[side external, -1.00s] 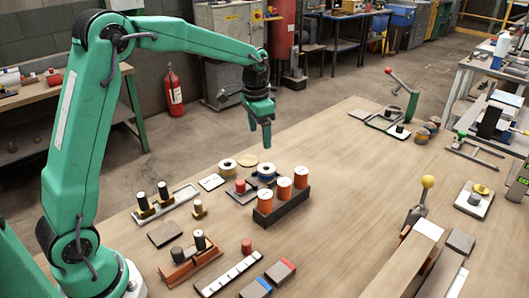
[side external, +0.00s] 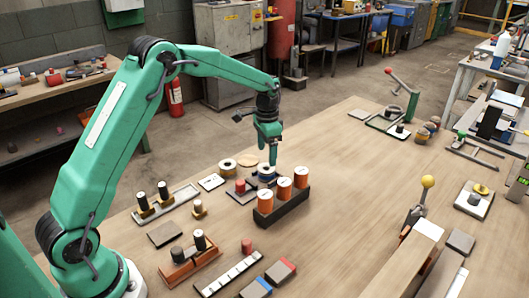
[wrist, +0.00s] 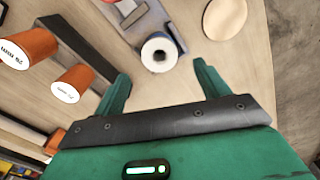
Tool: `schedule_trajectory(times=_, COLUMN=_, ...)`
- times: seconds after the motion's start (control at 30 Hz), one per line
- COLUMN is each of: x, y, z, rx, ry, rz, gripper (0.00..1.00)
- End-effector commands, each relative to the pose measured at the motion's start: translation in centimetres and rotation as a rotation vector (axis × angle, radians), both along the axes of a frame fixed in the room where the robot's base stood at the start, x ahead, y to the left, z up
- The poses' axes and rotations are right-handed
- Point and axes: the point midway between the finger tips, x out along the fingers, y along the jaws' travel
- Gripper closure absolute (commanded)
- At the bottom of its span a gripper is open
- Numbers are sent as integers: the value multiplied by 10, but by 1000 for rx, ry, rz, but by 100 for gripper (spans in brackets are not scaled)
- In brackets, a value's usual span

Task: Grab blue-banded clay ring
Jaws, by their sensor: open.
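My gripper (side external: 268,146) is above the ring, pointing down, with nothing held. In the wrist view my gripper (wrist: 161,76) has its two green fingers spread wide apart. In the side view the fingers partly overlap, so their exact height above the ring is hard to tell.
Several orange cylinders (side external: 284,188) stand in a dark rack (side external: 290,208) close in front of the ring. Another pale ring (side external: 227,166) and a flat tan disc (side external: 246,159) lie to the left. The table to the right of the rack is clear.

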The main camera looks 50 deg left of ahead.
Motion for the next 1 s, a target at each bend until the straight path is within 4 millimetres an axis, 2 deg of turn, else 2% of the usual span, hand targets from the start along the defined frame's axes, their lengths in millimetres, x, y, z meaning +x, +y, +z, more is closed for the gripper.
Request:
schedule_trajectory(times=0.37, x=-1, y=0, z=-10, rx=0, ry=0, rz=0, gripper=26)
schedule_trajectory(times=0.73, x=-2, y=0, z=-50, rx=0, ry=2, rz=0, gripper=26)
schedule_trajectory(times=1.0, x=-2, y=0, z=-57, rx=1, ry=-1, rz=0, gripper=26)
